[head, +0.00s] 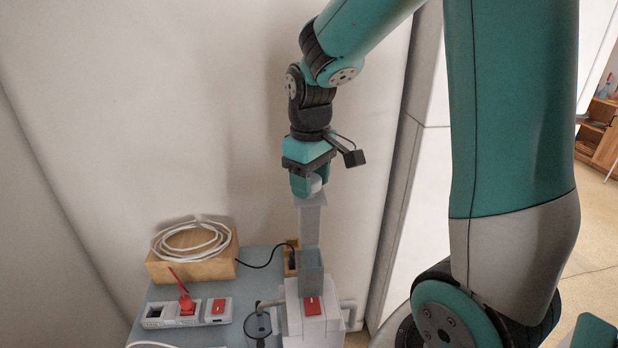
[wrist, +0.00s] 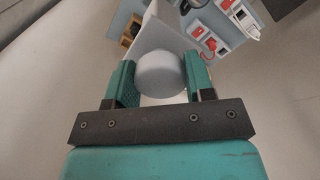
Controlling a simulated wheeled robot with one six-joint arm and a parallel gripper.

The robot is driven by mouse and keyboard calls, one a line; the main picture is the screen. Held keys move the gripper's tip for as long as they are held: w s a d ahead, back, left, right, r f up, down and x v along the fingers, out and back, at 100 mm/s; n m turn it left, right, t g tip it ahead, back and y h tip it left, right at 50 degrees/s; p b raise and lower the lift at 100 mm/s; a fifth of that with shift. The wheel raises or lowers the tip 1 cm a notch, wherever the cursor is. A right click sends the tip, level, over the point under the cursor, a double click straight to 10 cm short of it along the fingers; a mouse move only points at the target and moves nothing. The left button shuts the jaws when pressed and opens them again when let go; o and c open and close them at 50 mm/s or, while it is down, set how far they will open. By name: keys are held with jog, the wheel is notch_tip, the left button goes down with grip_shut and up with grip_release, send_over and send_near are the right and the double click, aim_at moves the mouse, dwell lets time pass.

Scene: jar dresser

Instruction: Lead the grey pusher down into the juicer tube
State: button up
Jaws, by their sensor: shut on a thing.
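The grey pusher (head: 309,226) hangs upright from my gripper (head: 308,186) in the head view. My gripper is shut on its round top knob, which shows between the two teal fingers (wrist: 160,76) in the wrist view. The pusher's flat grey body (wrist: 168,32) runs on beyond the knob there. The juicer tube (head: 312,272), a darker grey square tube, stands on the white juicer (head: 292,318) right below the pusher. The pusher's lower end meets the tube's top in the picture; I cannot tell whether it is inside or just behind the rim.
A wooden box (head: 190,268) with a coiled white cable (head: 190,240) sits left on the blue-grey dresser top (head: 260,262). A power strip (head: 217,310) with red switches lies before it. The wall is close behind.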

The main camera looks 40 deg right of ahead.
aim_at(310, 217)
jog(key=shift+f+b, duration=3)
jog(key=shift+f, duration=1.45)
jog(key=o, duration=1.2)
jog(key=shift+o, duration=0.2)
jog(key=shift+r, duration=0.1)
notch_tip(310, 217, up, 17)
jog(key=shift+r+b, duration=0.1)
jog(key=shift+b, duration=1.05)
